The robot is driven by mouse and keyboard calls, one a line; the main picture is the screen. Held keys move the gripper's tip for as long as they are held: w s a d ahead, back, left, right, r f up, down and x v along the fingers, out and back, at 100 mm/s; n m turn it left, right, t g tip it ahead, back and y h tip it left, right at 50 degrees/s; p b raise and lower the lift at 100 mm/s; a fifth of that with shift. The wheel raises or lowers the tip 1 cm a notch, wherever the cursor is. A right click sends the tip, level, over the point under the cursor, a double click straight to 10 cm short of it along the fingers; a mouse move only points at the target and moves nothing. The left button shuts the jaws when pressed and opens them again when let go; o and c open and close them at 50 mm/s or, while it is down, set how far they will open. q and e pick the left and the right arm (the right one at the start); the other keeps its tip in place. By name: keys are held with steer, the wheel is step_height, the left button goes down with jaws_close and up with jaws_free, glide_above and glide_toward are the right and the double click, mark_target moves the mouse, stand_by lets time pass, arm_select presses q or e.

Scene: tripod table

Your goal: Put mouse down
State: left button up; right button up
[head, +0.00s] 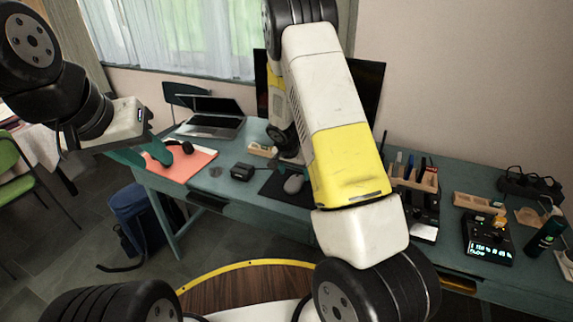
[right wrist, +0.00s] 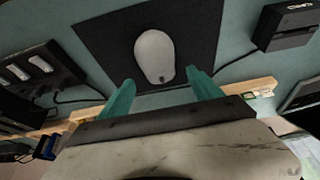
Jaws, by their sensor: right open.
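A light grey mouse (right wrist: 155,56) rests on a black mouse pad (right wrist: 98,36) in the right wrist view. In the head view the mouse (head: 293,184) lies on the pad (head: 271,188), on the teal desk, partly beside my right arm. My right gripper (right wrist: 163,88) is open, with its two teal fingers apart and nothing between them. The fingertips are near one end of the mouse, which is clear of both fingers.
A laptop (head: 211,120) and dark headphones on a salmon mat (head: 178,163) are at the left. A small black box (head: 242,171) sits left of the pad. Wooden organizers (head: 415,178) and a lit device (head: 487,243) crowd the right. A monitor (head: 368,90) stands behind.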

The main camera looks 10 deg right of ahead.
steer(key=s+r+n+y, duration=0.1)
steer(key=s+r, duration=0.4)
steer(key=r, duration=0.4)
steer(key=s+a+r+n+t+y, duration=0.1)
steer(key=s+r, duration=0.5)
steer(key=r, duration=0.2)
steer(key=s+r+n+y, duration=0.1)
steer(key=s+r, duration=0.4)
steer(key=r, duration=0.4)
steer(key=s+a+r+n+y, duration=0.1)
steer(key=s+r+n, duration=0.1)
steer(key=s, duration=0.6)
steer(key=s+a+r+n+t, duration=0.1)
steer(key=s+a+r+n, duration=0.1)
steer(key=s+r, duration=0.3)
steer(key=s, duration=0.3)
steer(key=shift+y, duration=0.4)
